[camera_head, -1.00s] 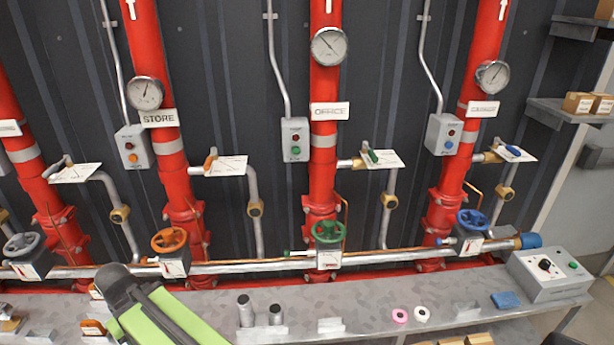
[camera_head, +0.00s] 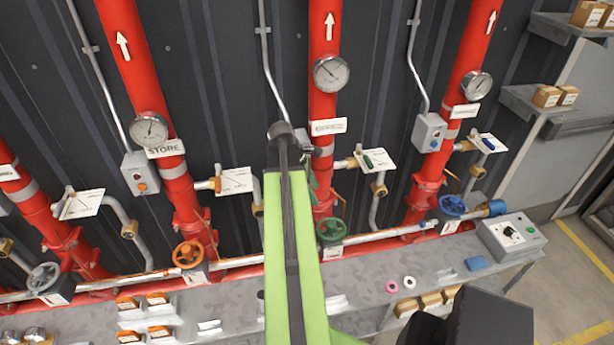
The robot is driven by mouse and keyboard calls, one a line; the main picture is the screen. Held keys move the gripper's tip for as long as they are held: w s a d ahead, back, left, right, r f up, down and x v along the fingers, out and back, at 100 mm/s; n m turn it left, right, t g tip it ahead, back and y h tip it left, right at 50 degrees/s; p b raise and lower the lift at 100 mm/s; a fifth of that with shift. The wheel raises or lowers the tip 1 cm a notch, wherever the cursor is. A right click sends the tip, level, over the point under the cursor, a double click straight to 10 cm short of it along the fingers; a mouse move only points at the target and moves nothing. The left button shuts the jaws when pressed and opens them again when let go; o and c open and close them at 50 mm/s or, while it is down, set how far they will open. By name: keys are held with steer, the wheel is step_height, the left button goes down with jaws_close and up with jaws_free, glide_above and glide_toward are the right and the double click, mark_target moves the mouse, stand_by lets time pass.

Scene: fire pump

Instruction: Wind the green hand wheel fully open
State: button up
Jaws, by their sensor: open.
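The green hand wheel (camera_head: 331,231) sits on its valve on the silver pipe, at the foot of the middle red riser (camera_head: 325,130). A white plate is on the valve just below it. The wheel lies just right of my raised green arm, which covers part of the pipe to its left. A slim green piece beside the arm, above the wheel, is too small to make out.
An orange wheel (camera_head: 188,254) stands to the left, a blue wheel (camera_head: 452,205) to the right and a grey wheel (camera_head: 43,277) at far left. A control box (camera_head: 511,236) sits at the bench's right end. Pink and white rings (camera_head: 400,283) lie on the bench (camera_head: 365,272).

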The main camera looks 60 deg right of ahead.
mark_target(332, 224)
steer(key=b+x, duration=1.5)
steer(key=x, duration=0.1)
steer(key=shift+f, duration=0.3)
steer(key=shift+s+f+b, duration=0.2)
steer(key=shift+f+b, duration=0.25)
steer(key=shift+b, duration=0.2)
steer(key=shift+c, duration=0.5)
